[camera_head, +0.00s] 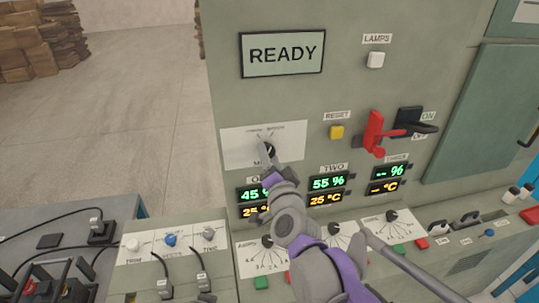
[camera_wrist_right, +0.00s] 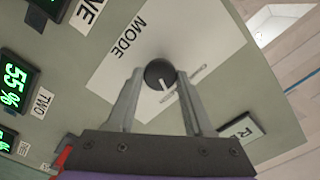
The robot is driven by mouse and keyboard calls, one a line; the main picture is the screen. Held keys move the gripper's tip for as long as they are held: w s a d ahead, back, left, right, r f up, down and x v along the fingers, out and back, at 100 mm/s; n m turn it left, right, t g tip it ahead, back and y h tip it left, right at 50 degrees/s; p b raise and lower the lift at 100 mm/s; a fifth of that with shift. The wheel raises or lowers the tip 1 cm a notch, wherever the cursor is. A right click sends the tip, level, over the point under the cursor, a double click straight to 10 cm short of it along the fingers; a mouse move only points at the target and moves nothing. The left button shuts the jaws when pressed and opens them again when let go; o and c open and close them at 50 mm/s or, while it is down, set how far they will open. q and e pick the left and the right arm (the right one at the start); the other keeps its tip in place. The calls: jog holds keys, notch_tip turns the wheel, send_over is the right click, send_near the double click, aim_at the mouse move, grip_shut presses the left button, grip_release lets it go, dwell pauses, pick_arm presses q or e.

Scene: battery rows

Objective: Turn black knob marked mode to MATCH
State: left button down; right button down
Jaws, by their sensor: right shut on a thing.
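The black knob marked MODE (camera_head: 269,149) sits on a white plate (camera_head: 235,146) on the upright grey-green panel. In the head view my right gripper (camera_head: 267,150) is at the knob and partly covers it and its MODE label. In the right wrist view the round knob (camera_wrist_right: 160,72) is between the two fingertips of my right gripper (camera_wrist_right: 160,76), which is shut on it. A white pointer line on the knob aims toward the lower right there. Small markings lie by the knob, too small to read. My left gripper is not in view.
A READY display (camera_head: 282,53) is above. A yellow RESET button (camera_head: 337,132) and a red handle (camera_head: 375,132) are to the right. Green and yellow number displays (camera_head: 328,183) sit below. A sloped console with knobs (camera_head: 392,216) and switches juts out underneath.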

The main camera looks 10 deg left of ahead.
jog(key=shift+m, duration=0.7)
jog(key=shift+c, duration=1.4)
grip_release()
jog(key=b+v, duration=0.1)
jog(key=v, duration=1)
